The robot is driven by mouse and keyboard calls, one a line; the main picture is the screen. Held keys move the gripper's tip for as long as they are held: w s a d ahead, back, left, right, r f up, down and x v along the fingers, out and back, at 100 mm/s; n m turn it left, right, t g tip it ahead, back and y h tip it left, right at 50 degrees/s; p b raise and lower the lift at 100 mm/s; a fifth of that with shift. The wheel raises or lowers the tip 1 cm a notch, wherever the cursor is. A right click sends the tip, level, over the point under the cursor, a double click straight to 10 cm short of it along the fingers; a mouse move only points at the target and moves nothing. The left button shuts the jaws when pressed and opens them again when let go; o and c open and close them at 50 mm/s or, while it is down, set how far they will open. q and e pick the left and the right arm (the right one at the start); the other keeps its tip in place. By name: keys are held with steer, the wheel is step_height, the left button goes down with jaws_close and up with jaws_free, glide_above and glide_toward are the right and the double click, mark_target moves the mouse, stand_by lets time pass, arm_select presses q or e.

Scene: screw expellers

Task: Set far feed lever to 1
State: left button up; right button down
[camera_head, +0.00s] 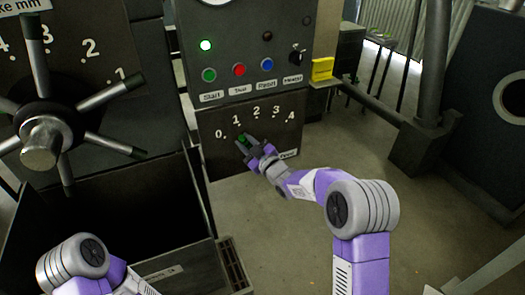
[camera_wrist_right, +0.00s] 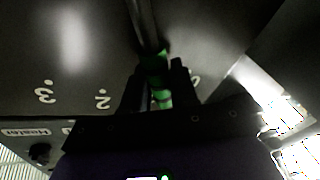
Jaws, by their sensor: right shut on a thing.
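The far feed lever has a green grip (camera_head: 242,139) that shows beside the 0 to 4 scale on a dark panel (camera_head: 222,160), just below the 1 mark. In the right wrist view, the lever is a metal rod with a green grip (camera_wrist_right: 155,65). My right gripper (camera_head: 246,143) is shut on the lever at its green part. The right gripper's dark fingers (camera_wrist_right: 158,85) stand on both sides of the grip in the wrist view. The gripper hides part of the lever, so its exact setting is hard to tell. My left gripper is out of view.
Above the scale is a control box with green, red and blue buttons (camera_head: 239,70), a black selector knob (camera_head: 297,54) and a lit green lamp (camera_head: 206,45). A spoked handwheel (camera_head: 42,140) stands at left above an open dark bin.

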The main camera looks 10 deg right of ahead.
steer(key=shift+w+d+m, duration=0.15)
steer(key=shift+d+m, duration=0.35)
steer(key=shift+d, duration=0.15)
steer(key=shift+a+r, duration=0.1)
steer(key=shift+r, duration=0.15)
steer(key=c, duration=1)
jaws_free()
steer(key=shift+t, duration=0.3)
steer(key=v, duration=0.7)
steer(key=shift+s, duration=0.3)
